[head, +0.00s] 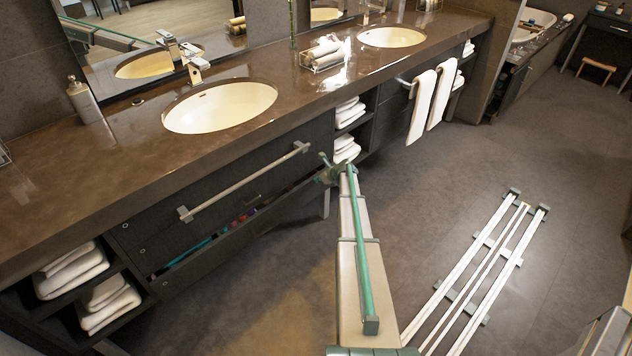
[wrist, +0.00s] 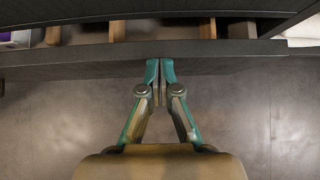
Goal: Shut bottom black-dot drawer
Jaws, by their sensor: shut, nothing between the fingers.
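The bottom drawer (head: 230,243) under the near sink stands partly open. A narrow gap shows its inside, with small coloured items. In the wrist view, the drawer's dark front panel (wrist: 80,68) runs across the picture, with wooden dividers and part of a purple-and-white item behind it. My gripper (head: 328,172) is near the drawer's right end in the head view. In the wrist view its fingertips (wrist: 160,64) are together and empty, at the outer face of the front panel; I cannot tell whether they touch it. Small round dots mark the cabinet's left side; their colour is unclear.
The upper drawer (head: 150,232) is closed and has a long bar handle (head: 245,182) sticking out. The brown counter (head: 70,185) overhangs above. Towel shelves stand on both sides. The floor (head: 440,180) is open to the right, with a pale rail assembly (head: 478,262) on it.

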